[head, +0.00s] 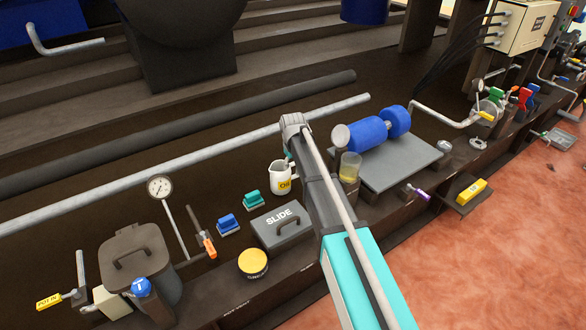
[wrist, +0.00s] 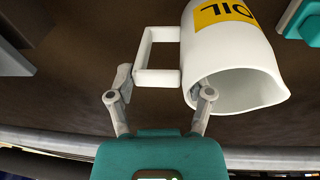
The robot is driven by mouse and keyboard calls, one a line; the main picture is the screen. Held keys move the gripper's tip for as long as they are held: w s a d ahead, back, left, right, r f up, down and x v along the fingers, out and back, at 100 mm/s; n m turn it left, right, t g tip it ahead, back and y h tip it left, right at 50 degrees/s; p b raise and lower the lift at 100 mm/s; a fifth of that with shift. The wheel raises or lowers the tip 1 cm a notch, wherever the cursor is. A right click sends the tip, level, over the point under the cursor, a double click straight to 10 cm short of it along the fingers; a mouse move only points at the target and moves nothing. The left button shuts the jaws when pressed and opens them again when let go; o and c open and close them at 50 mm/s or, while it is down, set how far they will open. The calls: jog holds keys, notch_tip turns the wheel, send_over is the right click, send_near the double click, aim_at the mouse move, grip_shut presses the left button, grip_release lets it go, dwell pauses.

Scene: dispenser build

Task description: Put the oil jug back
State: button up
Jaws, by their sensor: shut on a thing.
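The white oil jug (head: 280,184) with a yellow label stands upright over the dark bench, left of my forearm. In the wrist view the jug (wrist: 230,55) fills the upper right, its open mouth toward me and its square handle (wrist: 158,78) on the left. My gripper (wrist: 165,85) is shut on the jug at its handle side. One finger is left of the handle and the other is at the jug's rim. In the head view my gripper (head: 288,157) is mostly hidden by my wrist. I cannot tell whether the jug's base touches the bench.
Right of my arm are a cup of yellow liquid (head: 350,167) and a blue roller on a grey plate (head: 400,165). A pipe (head: 190,165) runs behind.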

jog(key=shift+f, duration=0.35)
jog(key=o, duration=1.3)
jog(key=shift+r, duration=0.1)
jog(key=shift+r, duration=0.1)
jog(key=r+p, duration=0.4)
jog(key=s+r+p, duration=0.1)
jog(key=r+p, duration=0.3)
jog(key=s+r+p, duration=0.1)
jog(key=r+p, duration=0.3)
jog(key=shift+s, duration=0.1)
dwell(0.6)
